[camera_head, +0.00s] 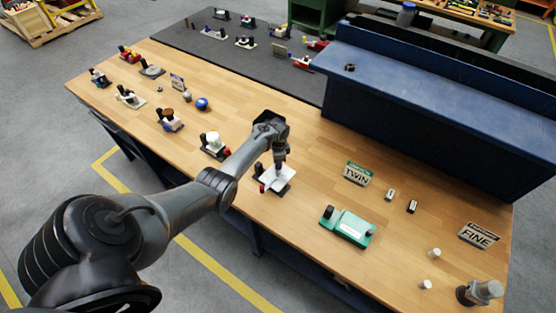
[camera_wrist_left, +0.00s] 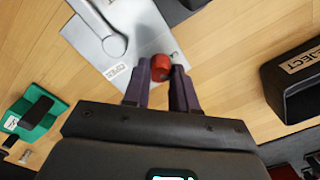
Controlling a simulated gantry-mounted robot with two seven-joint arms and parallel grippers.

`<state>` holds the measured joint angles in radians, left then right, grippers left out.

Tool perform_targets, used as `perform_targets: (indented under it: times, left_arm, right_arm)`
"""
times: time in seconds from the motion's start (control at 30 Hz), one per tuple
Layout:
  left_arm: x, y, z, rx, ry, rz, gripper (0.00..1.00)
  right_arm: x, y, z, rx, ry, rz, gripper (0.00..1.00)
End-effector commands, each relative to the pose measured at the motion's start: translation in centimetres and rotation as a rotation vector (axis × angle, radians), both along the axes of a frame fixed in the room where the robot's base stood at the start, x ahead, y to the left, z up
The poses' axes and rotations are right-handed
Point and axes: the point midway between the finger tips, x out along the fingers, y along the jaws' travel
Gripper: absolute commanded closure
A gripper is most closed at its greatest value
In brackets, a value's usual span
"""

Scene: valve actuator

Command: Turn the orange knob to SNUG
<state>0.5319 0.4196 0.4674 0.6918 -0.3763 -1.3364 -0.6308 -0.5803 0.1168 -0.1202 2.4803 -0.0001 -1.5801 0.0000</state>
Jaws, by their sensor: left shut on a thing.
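The orange-red knob (camera_wrist_left: 161,67) shows in the left wrist view at the edge of a pale metal plate (camera_wrist_left: 84,42). A small label (camera_wrist_left: 115,71) beside the knob is too blurred to read; I cannot make out SNUG. My left gripper (camera_wrist_left: 160,75) has its two fingers on either side of the knob, shut on it. In the head view, my left gripper (camera_head: 281,163) points down over the white plate (camera_head: 277,183), and its fingers hide part of it. A small red spot (camera_head: 262,188) shows near the plate's left edge.
A green device (camera_head: 348,227) and a TWIN sign (camera_head: 357,174) stand right of the plate. A device with a pale top (camera_head: 213,143) is close on the left. A blue raised shelf (camera_head: 430,85) lines the back right. A FINE sign (camera_head: 479,235) is far right.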

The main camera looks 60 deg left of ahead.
Motion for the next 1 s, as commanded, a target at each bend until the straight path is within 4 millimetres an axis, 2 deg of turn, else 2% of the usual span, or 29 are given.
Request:
perform_targets:
  times: [0.5,0.7,1.0]
  left_arm:
    - [-0.05,0.02,-0.05,0.0,0.001,-0.432,1.0]
    - [-0.05,-0.05,-0.09,-0.001,0.001,-0.528,1.0]
    - [-0.05,-0.05,-0.04,-0.001,0.001,-0.584,1.0]
  right_arm:
    - [0.0,-0.18,0.14,-0.008,0.0,0.005,1.0]
    - [0.01,-0.13,0.03,-0.005,0.0,0.004,1.0]
    - [0.02,0.02,0.0,0.001,0.0,-0.001,1.0]
